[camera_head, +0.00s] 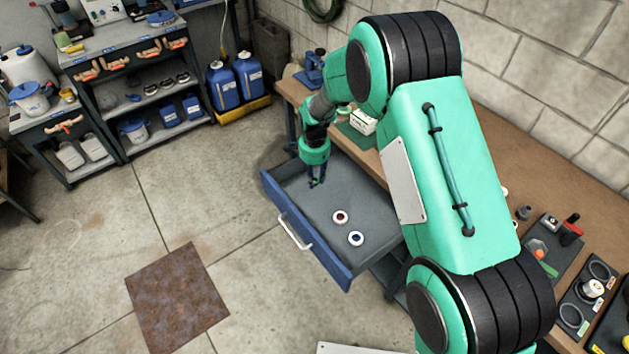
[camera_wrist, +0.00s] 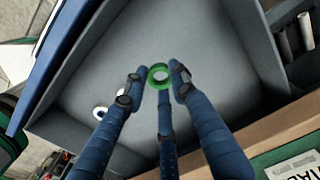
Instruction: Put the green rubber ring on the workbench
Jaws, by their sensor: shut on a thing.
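The green rubber ring (camera_wrist: 151,79) is between the fingertips of my gripper (camera_wrist: 158,84) in the wrist view. My gripper is shut on it, with the blue fingers around it. In the head view my gripper (camera_head: 316,182) is over the far part of the open drawer (camera_head: 290,225), and the ring is too small to make out there. I cannot tell whether the ring still touches the drawer floor. The workbench (camera_head: 490,170) has a brown wooden top and runs behind and to the right of the drawer.
Two white rolls, one with a red centre (camera_head: 340,217) and one with a blue centre (camera_head: 356,239), lie in the drawer. A white box (camera_head: 362,122) stands on a green mat on the bench. Tool trays (camera_head: 553,252) fill the bench's near right. A shelf unit (camera_head: 130,80) stands at the back left.

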